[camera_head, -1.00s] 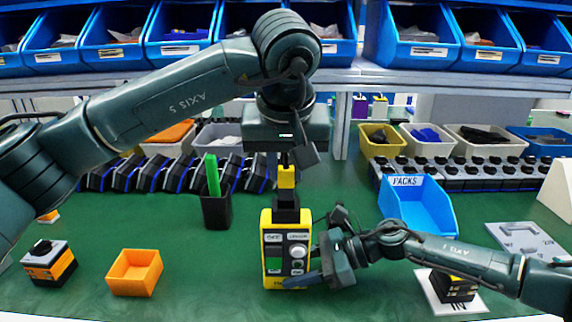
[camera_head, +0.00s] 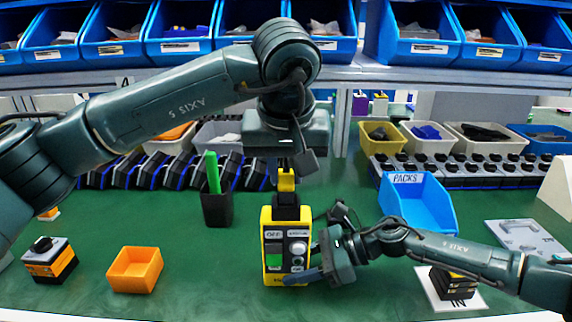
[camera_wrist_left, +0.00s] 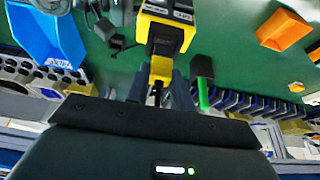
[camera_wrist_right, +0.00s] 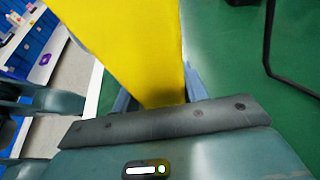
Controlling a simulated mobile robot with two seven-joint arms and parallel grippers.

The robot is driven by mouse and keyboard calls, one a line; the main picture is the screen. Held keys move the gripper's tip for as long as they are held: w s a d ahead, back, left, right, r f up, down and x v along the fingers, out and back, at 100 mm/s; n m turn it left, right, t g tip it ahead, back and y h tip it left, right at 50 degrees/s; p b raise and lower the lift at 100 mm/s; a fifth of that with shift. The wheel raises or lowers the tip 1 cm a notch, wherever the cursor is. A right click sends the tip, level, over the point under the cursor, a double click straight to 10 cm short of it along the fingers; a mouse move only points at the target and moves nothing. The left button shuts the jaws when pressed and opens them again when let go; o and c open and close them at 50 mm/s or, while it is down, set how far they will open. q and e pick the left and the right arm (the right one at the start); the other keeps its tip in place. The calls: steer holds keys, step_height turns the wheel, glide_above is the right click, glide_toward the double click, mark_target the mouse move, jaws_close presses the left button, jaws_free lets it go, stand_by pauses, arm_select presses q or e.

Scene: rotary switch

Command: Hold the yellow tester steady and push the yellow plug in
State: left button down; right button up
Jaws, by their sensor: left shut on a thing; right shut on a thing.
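The yellow tester (camera_head: 286,248) stands upright on the green table, with a black socket (camera_head: 287,205) on top; its yellow side fills much of the right wrist view (camera_wrist_right: 135,45). My right gripper (camera_head: 308,268) is shut on the tester low down from the right. The yellow plug (camera_head: 287,180) is upright over the socket, its lower end at the socket's top; I cannot tell how deep it sits. My left gripper (camera_head: 287,166) is shut on the plug from above. The plug also shows in the left wrist view (camera_wrist_left: 161,70), in line with the tester (camera_wrist_left: 168,32).
A black cup (camera_head: 216,209) with a green stick stands left of the tester. An orange bin (camera_head: 135,270) and a switch block (camera_head: 48,260) are at front left. A blue PACKS bin (camera_head: 418,205) stands behind my right arm. Black devices line the back.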

arm_select(q)
steer(key=shift+f, duration=1.05)
steer(key=c, duration=1.1)
jaws_free()
steer(key=shift+c, duration=0.2)
steer(key=v, duration=1.2)
arm_select(e)
steer(key=o, duration=1.1)
